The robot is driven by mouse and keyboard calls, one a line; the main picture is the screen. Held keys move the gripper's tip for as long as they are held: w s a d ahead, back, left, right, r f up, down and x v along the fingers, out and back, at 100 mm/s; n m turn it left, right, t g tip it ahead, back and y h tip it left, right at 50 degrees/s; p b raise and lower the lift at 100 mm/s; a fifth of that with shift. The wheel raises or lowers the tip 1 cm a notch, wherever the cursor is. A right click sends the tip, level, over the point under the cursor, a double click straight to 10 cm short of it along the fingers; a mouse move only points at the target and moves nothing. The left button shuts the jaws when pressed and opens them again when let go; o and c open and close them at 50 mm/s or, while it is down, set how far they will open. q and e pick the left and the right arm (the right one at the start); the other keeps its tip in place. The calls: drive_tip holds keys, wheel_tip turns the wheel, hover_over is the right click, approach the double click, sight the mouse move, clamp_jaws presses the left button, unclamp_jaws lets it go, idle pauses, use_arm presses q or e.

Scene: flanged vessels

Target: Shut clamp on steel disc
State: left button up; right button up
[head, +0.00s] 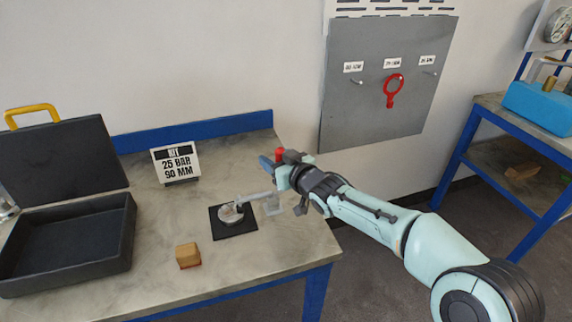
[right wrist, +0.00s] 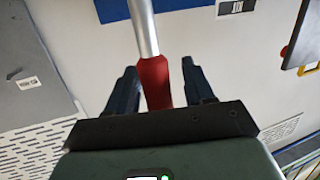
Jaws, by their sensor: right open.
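The steel disc (head: 231,214) lies on a black square pad (head: 236,232) on the workbench. The clamp (head: 256,198) stands at the pad's right side, its silver bar reaching over towards the disc; I cannot tell whether it presses on it. The clamp's red handle grip (head: 279,153) stands up by my right gripper (head: 276,161). In the right wrist view the red grip (right wrist: 154,82) on its silver rod lies between the two dark fingers of my right gripper (right wrist: 160,85), which is open around it with gaps showing. My left gripper is not in view.
An open black case (head: 68,250) stands at the left of the bench. A small brown block (head: 188,256) lies near the front. A sign (head: 177,163) reading 25 BAR 90 MM stands behind the disc. A grey panel (head: 365,110) holds a red ring tool (head: 392,88).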

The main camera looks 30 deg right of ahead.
drive_tip(key=p+v, duration=0.2)
drive_tip(key=v, duration=1.1)
